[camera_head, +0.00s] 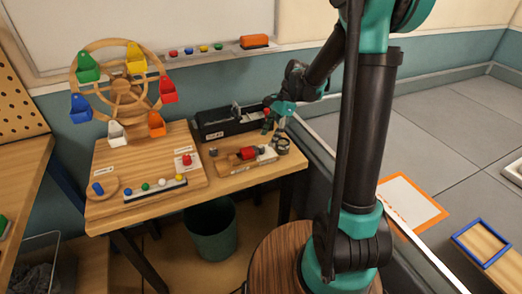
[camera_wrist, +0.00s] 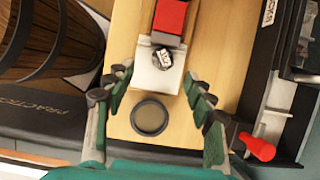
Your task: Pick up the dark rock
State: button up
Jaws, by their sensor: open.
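A small dark lump with pale marks (camera_wrist: 162,57), which looks like the dark rock, sits on a white pad (camera_wrist: 155,78) at the end of a wooden board in the wrist view. I cannot make it out clearly in the head view. My gripper (camera_wrist: 157,84) is open and empty above the board, its fingers spread to either side of the pad. A round dark-rimmed cup or ring (camera_wrist: 149,117) lies nearer my palm, between the fingers. In the head view my gripper (camera_head: 273,128) hangs over the right end of the table, near that cup (camera_head: 282,147).
A red block (camera_wrist: 170,16) lies just beyond the pad. A black device (camera_head: 228,122) with a red knob (camera_wrist: 258,147) stands close beside my gripper. A Ferris wheel model (camera_head: 122,82) and a row of coloured balls (camera_head: 155,190) are on the table's left. A slatted wooden barrel (camera_wrist: 48,38) stands nearby.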

aim_at(261, 149)
jog(key=shift+a+x, duration=0.2)
jog(key=shift+x, duration=2.45)
jog(key=shift+w+r, duration=0.1)
grip_shut()
